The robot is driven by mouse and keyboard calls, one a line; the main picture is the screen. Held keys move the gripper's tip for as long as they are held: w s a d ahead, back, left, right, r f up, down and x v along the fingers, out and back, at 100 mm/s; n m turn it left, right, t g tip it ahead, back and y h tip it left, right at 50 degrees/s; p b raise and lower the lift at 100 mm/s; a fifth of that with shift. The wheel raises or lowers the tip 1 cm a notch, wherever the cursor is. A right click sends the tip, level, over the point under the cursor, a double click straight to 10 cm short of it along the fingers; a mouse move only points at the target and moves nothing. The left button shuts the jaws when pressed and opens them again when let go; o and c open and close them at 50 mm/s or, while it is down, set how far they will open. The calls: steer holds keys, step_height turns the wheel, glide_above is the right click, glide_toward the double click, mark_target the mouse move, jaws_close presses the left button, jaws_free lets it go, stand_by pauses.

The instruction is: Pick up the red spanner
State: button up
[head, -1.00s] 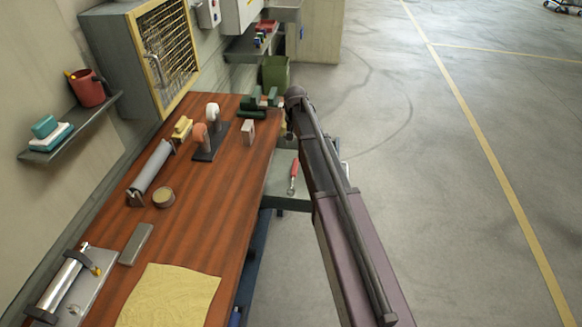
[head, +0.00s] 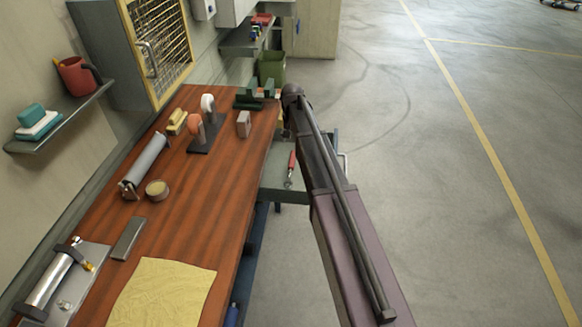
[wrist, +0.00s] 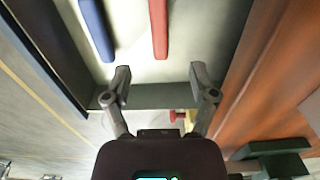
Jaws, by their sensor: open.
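The red spanner (head: 292,162) lies on a grey cart top (head: 272,176) beside the workbench's right edge, red handle towards the back, metal end towards me. In the wrist view a red handle (wrist: 158,28) shows at the top, lying flat on a pale surface; its far end is cut off by the frame. My gripper (wrist: 161,80) is open and empty. Its fingertips are short of the red handle's near end, in line with it, over the cart's dark rim (wrist: 155,96). In the head view my gripper is hidden by my arm.
A blue handle (wrist: 97,28) lies left of the red one in the wrist view. The wooden workbench (head: 215,205) stands close at the right there, with a green vise-like object (wrist: 273,158) on it. In the head view, open floor (head: 430,190) lies right of my arm.

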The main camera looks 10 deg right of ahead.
mark_target(292, 160)
steer(key=shift+f+b, duration=2.4)
steer(key=shift+f, duration=0.3)
steer(key=f+b, duration=0.3)
steer(key=shift+s+f, duration=0.25)
steer(key=shift+s, duration=0.1)
steer(key=shift+f+b, duration=0.85)
steer(key=shift+b, duration=0.25)
jaws_close()
